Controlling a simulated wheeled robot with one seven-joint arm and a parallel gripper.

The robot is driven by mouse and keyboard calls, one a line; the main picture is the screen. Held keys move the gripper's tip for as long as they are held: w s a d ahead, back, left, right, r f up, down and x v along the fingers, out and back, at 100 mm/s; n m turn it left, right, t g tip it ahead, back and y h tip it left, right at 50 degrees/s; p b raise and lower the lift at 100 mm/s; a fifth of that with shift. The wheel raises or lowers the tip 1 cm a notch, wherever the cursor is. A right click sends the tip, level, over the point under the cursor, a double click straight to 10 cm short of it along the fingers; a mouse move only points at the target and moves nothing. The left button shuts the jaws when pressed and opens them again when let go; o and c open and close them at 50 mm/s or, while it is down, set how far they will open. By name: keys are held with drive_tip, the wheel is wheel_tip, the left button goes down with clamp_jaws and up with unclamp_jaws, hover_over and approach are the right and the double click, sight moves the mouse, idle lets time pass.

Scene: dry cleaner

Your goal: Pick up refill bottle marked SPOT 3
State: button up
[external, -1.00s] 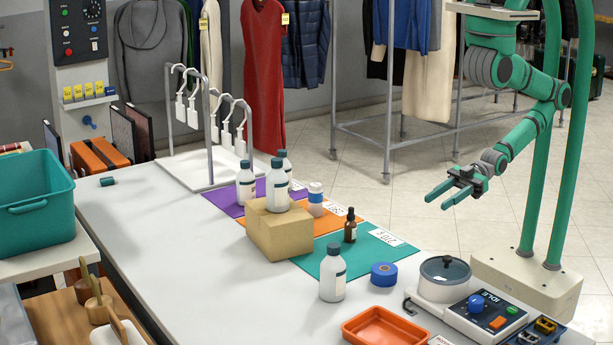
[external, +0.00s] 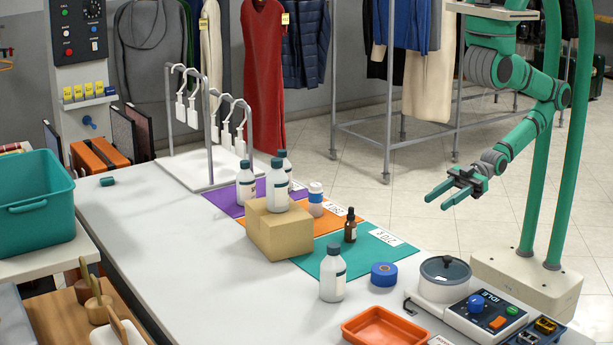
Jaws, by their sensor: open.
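Several white refill bottles with dark caps stand on the counter, and I cannot read SPOT 3 on any of them. One bottle (external: 332,276) stands at the front, at the edge of the teal mat. Another bottle (external: 277,190) is on top of a cardboard box (external: 282,238). A third bottle (external: 245,186) stands left of the box, near the purple mat (external: 222,201). One more bottle (external: 287,176) is behind, partly hidden by the one on the box. My gripper (external: 437,202) is open and empty, in the air right of the counter, apart from all bottles.
A brown dropper bottle (external: 350,226) stands near the teal mat (external: 370,252); a small blue-capped white bottle (external: 316,200) is by the box. Blue tape (external: 384,275), a lidded pot (external: 444,283) and an orange tray (external: 384,328) are at the front right.

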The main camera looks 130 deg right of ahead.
drive_tip(key=shift+o, duration=0.6)
drive_tip(key=w+d+m+h, duration=0.1)
drive_tip(key=w+d+h, duration=0.1)
drive_tip(key=w+d, duration=0.3)
drive_tip(key=w+d+r+m+h, duration=0.1)
drive_tip(key=w+d+h, duration=0.1)
drive_tip(key=w+d, duration=0.3)
drive_tip(key=w+d+r+m+h, duration=0.1)
drive_tip(key=w+d+h, duration=0.2)
drive_tip(key=w, duration=0.6)
drive_tip(key=shift+d+r+m, duration=0.1)
drive_tip(key=shift+d+m, duration=0.2)
drive_tip(key=shift+d, duration=0.75)
drive_tip(key=w+d+r+m+g+h, duration=0.2)
drive_tip(key=w+d+r+m+h, duration=0.15)
drive_tip(key=d, duration=0.55)
drive_tip(key=m+g+h, duration=0.4)
approach(290, 165)
drive_tip(key=w+d+r, duration=0.3)
drive_tip(key=d+r, duration=0.1)
drive_tip(key=d, duration=0.1)
drive_tip(key=x, duration=0.4)
drive_tip(key=shift+f, duration=0.1)
drive_tip(key=x, duration=0.6)
drive_tip(key=shift+w, duration=0.35)
